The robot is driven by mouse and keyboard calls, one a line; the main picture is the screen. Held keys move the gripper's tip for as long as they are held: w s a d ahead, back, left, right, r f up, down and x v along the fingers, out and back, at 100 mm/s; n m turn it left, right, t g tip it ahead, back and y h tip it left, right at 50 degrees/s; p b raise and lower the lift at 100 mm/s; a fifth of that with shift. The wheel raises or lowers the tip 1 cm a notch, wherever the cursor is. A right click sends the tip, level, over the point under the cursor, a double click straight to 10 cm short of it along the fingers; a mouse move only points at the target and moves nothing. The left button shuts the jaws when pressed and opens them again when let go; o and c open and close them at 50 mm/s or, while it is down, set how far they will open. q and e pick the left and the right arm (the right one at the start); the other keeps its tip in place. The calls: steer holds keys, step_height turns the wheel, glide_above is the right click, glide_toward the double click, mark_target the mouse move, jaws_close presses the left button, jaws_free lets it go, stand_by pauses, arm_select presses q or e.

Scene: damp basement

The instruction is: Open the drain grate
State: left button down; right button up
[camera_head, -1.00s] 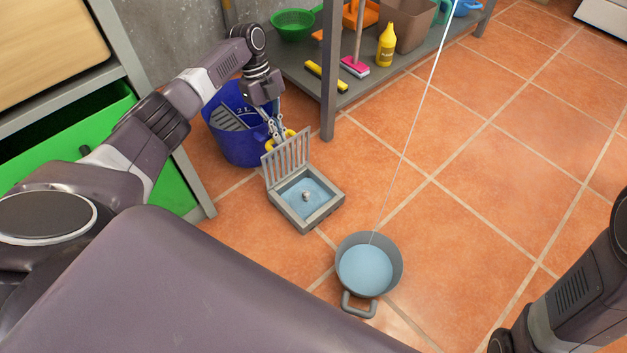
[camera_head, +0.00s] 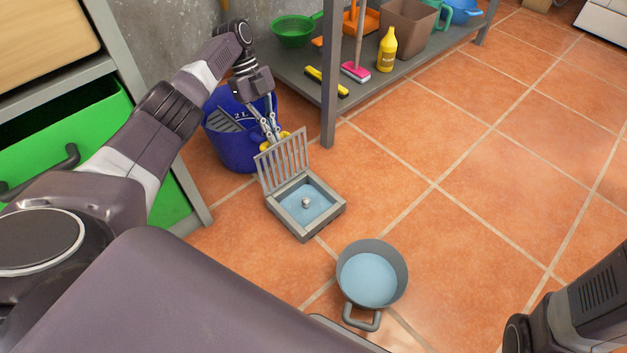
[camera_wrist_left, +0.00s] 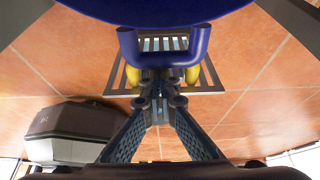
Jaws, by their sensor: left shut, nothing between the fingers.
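The drain grate (camera_head: 283,161) is a grey slatted lid, raised nearly upright on the back-left side of the square drain frame (camera_head: 327,217). Pale blue water and a small round knob show inside the open frame. My left gripper (camera_head: 275,138) is shut and empty, just behind the raised grate's top edge. I cannot tell whether it touches the grate. In the left wrist view, the closed fingers (camera_wrist_left: 160,84) point toward the grate's slats (camera_wrist_left: 209,72), partly hidden by blue and yellow parts. My right gripper is out of view; only part of that arm shows at lower right.
A blue bucket (camera_head: 228,150) stands right behind my left gripper. A grey pot (camera_head: 378,246) of pale blue water sits in front of the drain. A shelf post (camera_head: 328,90) rises behind, and an open green drawer (camera_head: 65,130) is at left. Tiled floor at right is clear.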

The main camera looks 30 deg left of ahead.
arm_select(q)
steer(key=shift+v, duration=3.7)
